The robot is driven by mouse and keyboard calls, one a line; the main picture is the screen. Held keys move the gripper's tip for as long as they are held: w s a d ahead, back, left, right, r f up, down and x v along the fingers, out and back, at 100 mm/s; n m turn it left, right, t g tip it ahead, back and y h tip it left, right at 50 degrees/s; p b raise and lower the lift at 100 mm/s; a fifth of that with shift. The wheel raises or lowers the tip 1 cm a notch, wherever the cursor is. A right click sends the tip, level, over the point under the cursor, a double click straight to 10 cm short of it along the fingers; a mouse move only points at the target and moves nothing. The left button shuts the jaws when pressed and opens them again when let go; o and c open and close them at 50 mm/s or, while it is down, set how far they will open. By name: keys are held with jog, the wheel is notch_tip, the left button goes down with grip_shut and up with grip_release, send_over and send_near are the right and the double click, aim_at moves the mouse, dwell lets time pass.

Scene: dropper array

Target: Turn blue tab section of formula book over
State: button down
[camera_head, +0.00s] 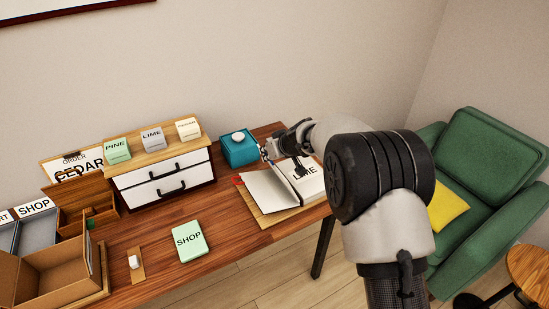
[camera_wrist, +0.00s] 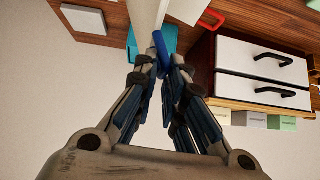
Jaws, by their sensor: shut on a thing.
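The formula book (camera_head: 270,191) lies open at the right end of the wooden table. Its left page is blank white, and its right page carries black lettering ending in "IME", partly hidden by my arm. A red tab (camera_head: 237,180) sticks out at its left edge. My gripper (camera_head: 266,152) is at the book's far side. In the wrist view my gripper (camera_wrist: 165,62) is shut on the blue tab (camera_wrist: 160,45), which stands at the edge of a raised white section (camera_wrist: 146,18). The red tab (camera_wrist: 211,20) shows just right of it.
A teal box (camera_head: 239,151) with a white knob stands close behind the book. A white two-drawer cabinet (camera_head: 165,180) bears several labelled blocks. A green SHOP block (camera_head: 188,241) lies on the table (camera_head: 225,236). Open boxes (camera_head: 50,273) crowd the left. A green armchair (camera_head: 485,190) stands at right.

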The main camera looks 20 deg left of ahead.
jog(key=shift+s+f, duration=0.2)
jog(key=shift+f, duration=0.05)
jog(key=c, duration=1.8)
grip_release()
jog(key=shift+o, duration=0.2)
jog(key=shift+r, duration=0.1)
jog(key=shift+r, duration=0.15)
jog(key=v, duration=1.1)
jog(key=shift+s+d+r, duration=0.15)
jog(key=shift+s+d, duration=0.05)
jog(key=shift+s, duration=0.05)
